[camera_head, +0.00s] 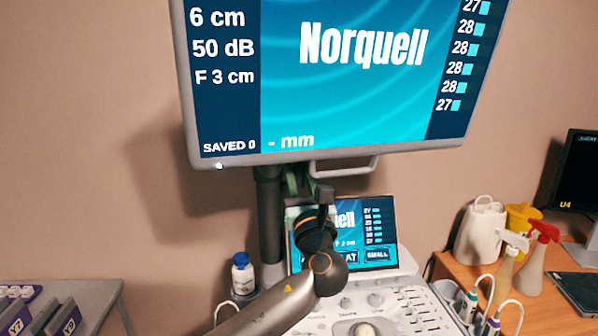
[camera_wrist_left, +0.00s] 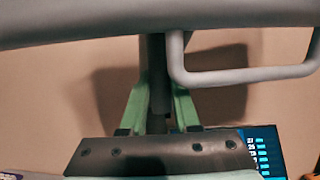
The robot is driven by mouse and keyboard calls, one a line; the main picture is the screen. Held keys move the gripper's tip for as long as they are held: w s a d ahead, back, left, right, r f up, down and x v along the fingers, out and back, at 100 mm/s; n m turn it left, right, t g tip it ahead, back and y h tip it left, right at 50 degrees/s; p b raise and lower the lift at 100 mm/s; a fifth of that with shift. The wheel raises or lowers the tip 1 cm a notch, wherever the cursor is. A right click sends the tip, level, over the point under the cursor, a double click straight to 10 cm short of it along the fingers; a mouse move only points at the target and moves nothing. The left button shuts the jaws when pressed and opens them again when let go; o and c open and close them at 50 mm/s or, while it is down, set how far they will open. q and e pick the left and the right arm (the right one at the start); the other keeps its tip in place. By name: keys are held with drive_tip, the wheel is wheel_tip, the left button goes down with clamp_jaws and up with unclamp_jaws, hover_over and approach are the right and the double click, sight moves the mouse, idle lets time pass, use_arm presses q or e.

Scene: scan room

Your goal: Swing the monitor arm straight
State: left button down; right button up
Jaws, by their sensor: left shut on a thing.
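The large monitor (camera_head: 225,156) hangs tilted at the top of the head view. A grey loop handle (camera_head: 345,172) sits under its lower edge; the handle also shows in the left wrist view (camera_wrist_left: 240,76). A dark upright post (camera_head: 268,215) stands beneath the monitor. My left gripper (camera_head: 303,180) is raised just under the monitor's edge, by the handle's left end. In the wrist view its green fingers (camera_wrist_left: 160,95) stand either side of a dark upright part, shut on it; the handle's left corner overlaps the right finger. The exact contact is hard to see. My right gripper is not in view.
A smaller screen (camera_head: 375,235) and a control panel (camera_head: 385,312) lie below, partly behind my arm. A bottle (camera_head: 242,274) stands left of the post. Spray bottles (camera_head: 533,262) and a white container (camera_head: 480,232) stand on the desk at right. Open wall lies left.

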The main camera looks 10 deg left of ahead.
use_arm(q)
drive_tip(key=c, duration=0.7)
unclamp_jaws()
drive_tip(key=shift+a, duration=0.1)
drive_tip(key=shift+o, duration=0.2)
drive_tip(key=b+v, duration=0.2)
drive_tip(key=v, duration=1)
drive_tip(key=shift+s, duration=0.25)
drive_tip(key=shift+f, duration=0.1)
